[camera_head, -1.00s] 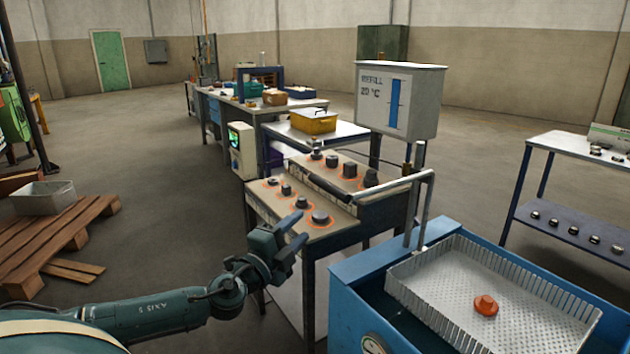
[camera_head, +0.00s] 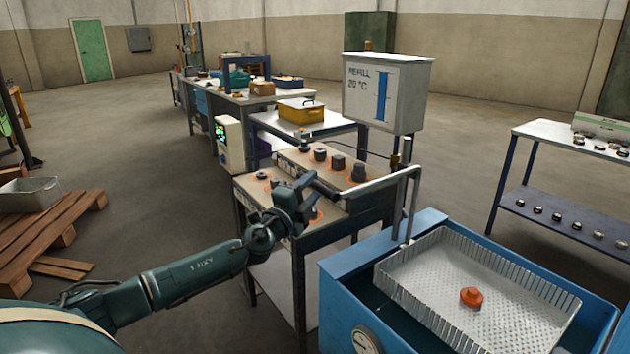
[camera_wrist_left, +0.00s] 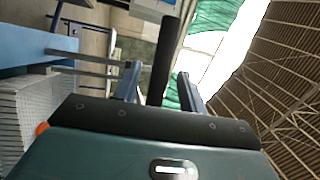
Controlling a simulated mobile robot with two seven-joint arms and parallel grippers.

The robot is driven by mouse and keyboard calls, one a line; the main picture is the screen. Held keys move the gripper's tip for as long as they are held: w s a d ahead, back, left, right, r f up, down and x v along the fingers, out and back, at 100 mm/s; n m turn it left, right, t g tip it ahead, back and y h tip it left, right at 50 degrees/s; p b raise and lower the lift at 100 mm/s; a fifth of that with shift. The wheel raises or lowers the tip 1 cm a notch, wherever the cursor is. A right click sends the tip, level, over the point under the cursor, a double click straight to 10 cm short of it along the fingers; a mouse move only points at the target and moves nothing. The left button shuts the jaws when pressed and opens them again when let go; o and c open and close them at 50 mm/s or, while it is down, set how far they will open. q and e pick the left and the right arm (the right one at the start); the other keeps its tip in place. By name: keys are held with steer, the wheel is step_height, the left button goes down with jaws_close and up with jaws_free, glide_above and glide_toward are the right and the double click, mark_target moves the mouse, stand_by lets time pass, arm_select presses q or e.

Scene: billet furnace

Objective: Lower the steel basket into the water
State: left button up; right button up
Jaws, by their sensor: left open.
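The steel basket (camera_head: 430,275), a perforated tray with slatted sides, sits within the blue tank (camera_head: 350,262) at the lower right. An orange-red part (camera_head: 471,297) lies in it. Dark water (camera_head: 385,308) shows beside the basket. A grey lever bar (camera_head: 378,186) runs left from the post by the tank and ends in a black grip. My left gripper (camera_head: 305,195) is open at that grip. In the left wrist view the black grip (camera_wrist_left: 163,60) stands between the open fingers (camera_wrist_left: 158,90); contact cannot be told. The basket also shows there (camera_wrist_left: 35,110). My right gripper is not in view.
A bench with dark round parts (camera_head: 338,163) stands behind my left gripper. A white refill box (camera_head: 388,92) is mounted above the tank's far side. A shelf table (camera_head: 560,150) stands at the right. A pallet (camera_head: 50,230) lies at the left; floor between is clear.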

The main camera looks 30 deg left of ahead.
arm_select(q)
steer(key=shift+w+r, duration=0.15)
steer(key=shift+w, duration=0.9)
steer(key=shift+c, duration=0.4)
jaws_close()
